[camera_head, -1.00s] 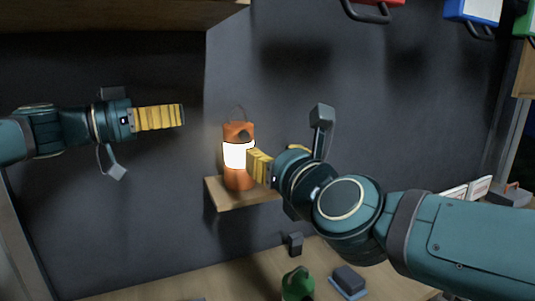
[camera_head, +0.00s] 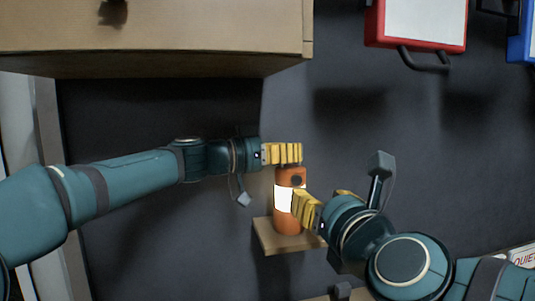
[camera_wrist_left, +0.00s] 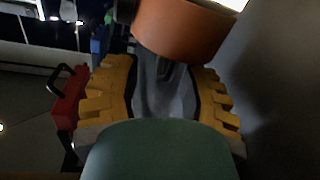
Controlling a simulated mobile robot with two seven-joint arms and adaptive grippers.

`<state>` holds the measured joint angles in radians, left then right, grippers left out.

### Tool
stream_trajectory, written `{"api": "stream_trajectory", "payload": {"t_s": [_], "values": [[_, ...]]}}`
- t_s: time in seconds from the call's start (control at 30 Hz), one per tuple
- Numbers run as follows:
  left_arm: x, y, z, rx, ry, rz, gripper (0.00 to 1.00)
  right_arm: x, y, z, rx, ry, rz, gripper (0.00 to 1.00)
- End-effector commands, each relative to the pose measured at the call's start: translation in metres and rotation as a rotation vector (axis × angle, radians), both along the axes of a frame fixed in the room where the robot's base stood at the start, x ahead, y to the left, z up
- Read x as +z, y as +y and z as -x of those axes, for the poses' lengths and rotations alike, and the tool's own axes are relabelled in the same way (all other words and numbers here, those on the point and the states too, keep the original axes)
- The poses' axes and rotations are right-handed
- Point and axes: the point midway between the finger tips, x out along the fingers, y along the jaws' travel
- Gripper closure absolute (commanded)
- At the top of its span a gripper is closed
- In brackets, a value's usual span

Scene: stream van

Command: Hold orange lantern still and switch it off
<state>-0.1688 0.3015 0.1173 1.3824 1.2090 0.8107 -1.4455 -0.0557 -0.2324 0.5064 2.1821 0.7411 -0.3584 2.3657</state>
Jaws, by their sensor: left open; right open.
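The orange lantern (camera_head: 287,222) stands upright on a small wooden shelf (camera_head: 268,236) on the dark wall, its white band glowing. A dark round knob (camera_head: 296,181) shows on its upper part. My left gripper (camera_head: 298,153) is open at the lantern's top, its yellow fingers covering the handle area. In the left wrist view the lantern's orange body (camera_wrist_left: 185,30) lies just beyond the two spread yellow fingers (camera_wrist_left: 160,85). My right gripper (camera_head: 298,205) is open at the lantern's right side, a finger overlapping the lit band; I cannot tell whether it touches.
A wooden cabinet (camera_head: 150,35) overhangs above my left arm. A red case (camera_head: 415,25) and a blue case (camera_head: 520,45) hang at the upper right. A bench edge shows at the bottom.

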Motion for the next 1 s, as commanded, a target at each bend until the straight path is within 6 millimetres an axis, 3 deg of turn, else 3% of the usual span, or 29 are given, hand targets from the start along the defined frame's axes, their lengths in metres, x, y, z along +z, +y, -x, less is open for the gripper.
{"api": "stream_trajectory", "payload": {"t_s": [0.2, 0.5, 0.6, 0.63, 0.93, 0.97, 1.0], "values": [[0.0000, -0.0119, -0.0056, 0.000, 0.000, 0.000, 0.58, 0.0000, 0.0000, 0.0000, 0.000, 0.000, 0.000, 0.54], [-0.0001, -0.0124, -0.0060, 0.000, 0.000, 0.000, 0.59, 0.0000, 0.0000, 0.0000, 0.000, 0.000, 0.000, 0.54], [-0.0001, -0.0124, -0.0060, 0.000, 0.000, 0.000, 0.94, 0.0000, 0.0000, 0.0000, 0.000, 0.000, 0.000, 0.54], [-0.0001, -0.0124, -0.0059, 0.000, 0.000, 0.000, 1.00, 0.0000, 0.0000, 0.0000, 0.000, 0.000, 0.000, 0.54], [-0.0003, -0.0124, -0.0059, 0.000, 0.000, 0.000, 1.00, 0.0000, 0.0000, 0.0000, 0.000, 0.000, 0.000, 0.54], [-0.0003, -0.0125, -0.0059, 0.000, 0.000, 0.000, 1.00, 0.0000, 0.0000, 0.0000, 0.000, 0.000, 0.000, 0.58], [-0.0003, -0.0125, -0.0059, 0.000, 0.000, -0.001, 1.00, 0.0000, 0.0000, 0.0000, 0.000, 0.000, 0.000, 0.72]]}}
